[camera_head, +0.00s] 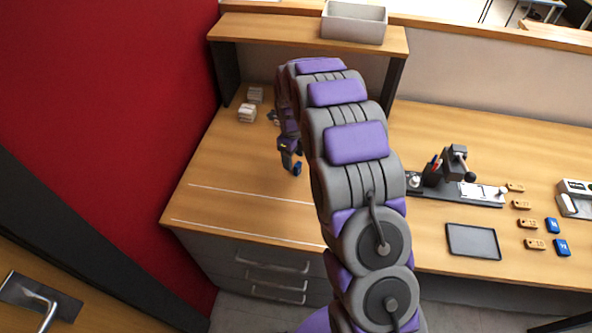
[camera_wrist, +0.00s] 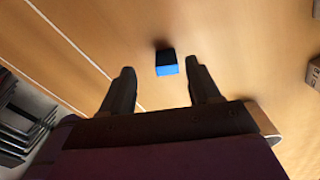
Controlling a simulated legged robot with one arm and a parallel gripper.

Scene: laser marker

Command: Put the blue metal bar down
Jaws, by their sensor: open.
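The blue metal bar (camera_wrist: 167,69) shows in the wrist view as a small block with a bright blue face and a dark far side. It lies over the wooden desk between the tips of my open gripper (camera_wrist: 159,67), nearer the right finger, with a gap to the left one. I cannot tell if the right finger touches it. In the head view, the bar (camera_head: 297,169) is a small blue spot at the tip of my gripper (camera_head: 289,158), low over the left part of the desk. Its contact with the desk is hard to make out.
White lines (camera_head: 250,194) cross the desk's left front. Small pale blocks (camera_head: 247,113) stand under the wooden shelf (camera_head: 300,31), which carries a grey bin (camera_head: 354,22). A dark tray (camera_head: 473,241), a marker device (camera_head: 453,165) and wooden and blue tags (camera_head: 561,247) lie right. A red wall borders the left.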

